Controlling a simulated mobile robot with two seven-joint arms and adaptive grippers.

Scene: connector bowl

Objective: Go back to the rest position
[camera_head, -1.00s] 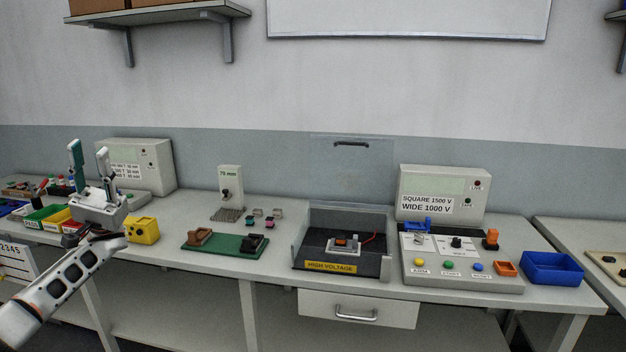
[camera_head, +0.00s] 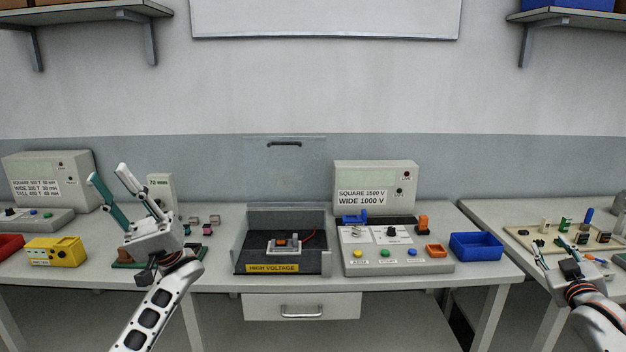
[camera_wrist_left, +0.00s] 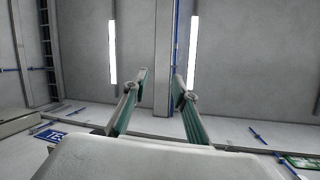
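My left gripper (camera_head: 112,183) is raised in front of the bench at the left, its fingers pointing up and spread apart. The left wrist view shows the same two green-lined fingers (camera_wrist_left: 158,100) apart with nothing between them, against the ceiling. My right gripper (camera_head: 560,246) is at the right edge of the head view, over the front of the right-hand table. Its two thin fingers are apart and nothing shows clearly between them.
The bench holds a yellow box (camera_head: 55,252), a high-voltage tray (camera_head: 238,258) with a raised clear lid, a control panel (camera_head: 398,264) and a blue bin (camera_head: 476,246). A board (camera_head: 520,233) with small parts lies on the right table. Space above the bench middle is clear.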

